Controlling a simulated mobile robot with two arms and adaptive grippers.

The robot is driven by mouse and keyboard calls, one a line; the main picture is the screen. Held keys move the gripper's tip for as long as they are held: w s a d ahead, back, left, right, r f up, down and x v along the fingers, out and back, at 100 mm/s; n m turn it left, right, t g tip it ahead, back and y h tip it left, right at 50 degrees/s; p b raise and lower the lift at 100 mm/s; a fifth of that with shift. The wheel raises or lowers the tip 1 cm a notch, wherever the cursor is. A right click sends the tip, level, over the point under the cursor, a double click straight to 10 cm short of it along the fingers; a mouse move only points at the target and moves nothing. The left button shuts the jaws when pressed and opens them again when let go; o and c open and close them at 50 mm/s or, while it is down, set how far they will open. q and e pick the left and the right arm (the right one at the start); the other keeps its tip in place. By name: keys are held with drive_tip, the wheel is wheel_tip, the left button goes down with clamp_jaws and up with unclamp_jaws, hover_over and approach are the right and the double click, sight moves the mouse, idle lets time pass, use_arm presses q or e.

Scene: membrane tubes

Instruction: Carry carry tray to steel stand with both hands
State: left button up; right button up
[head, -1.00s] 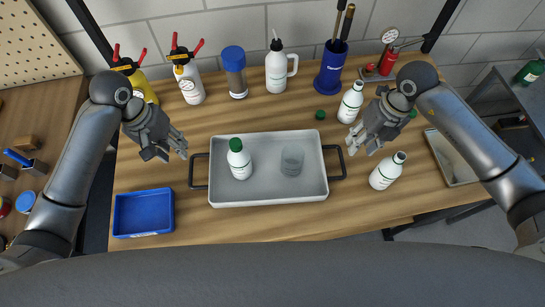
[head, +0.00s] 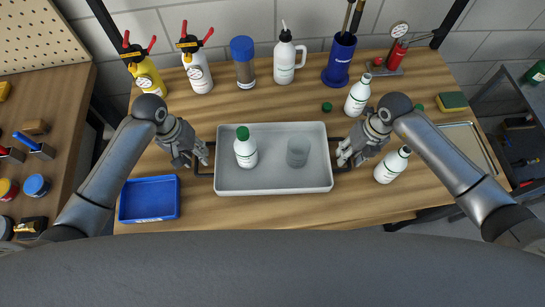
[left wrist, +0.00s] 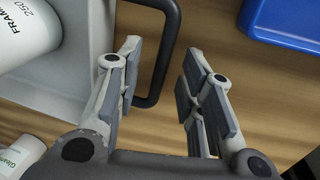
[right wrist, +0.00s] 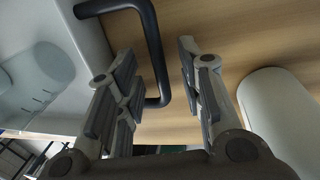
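The carry tray (head: 272,182) is grey with a black handle at each end and sits on the wooden bench. It holds a white bottle with a green cap (head: 245,150) and a clear beaker (head: 297,152). My left gripper (head: 207,158) is at the left handle; in the left wrist view, the handle bar (left wrist: 167,60) shows between its open fingers. My right gripper (head: 342,158) is at the right handle; in the right wrist view, that bar (right wrist: 155,55) shows between its open fingers. Contact cannot be told. A grey metal stand (head: 493,92) is partly visible at far right.
A blue bin (head: 150,198) lies left of the tray. White bottles stand close to my right gripper, one in front (head: 390,167) and one behind (head: 357,96). Several bottles and a blue tool holder (head: 340,62) line the back. A shallow metal tray (head: 468,145) lies at right.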

use_arm(q)
drive_tip(key=shift+f, duration=0.25)
use_arm(e)
drive_tip(key=shift+f, duration=0.3)
use_arm(q)
clamp_jaws()
use_arm(e)
clamp_jaws()
use_arm(q)
drive_tip(key=shift+r, duration=0.1)
use_arm(e)
drive_tip(key=shift+r, duration=0.1)
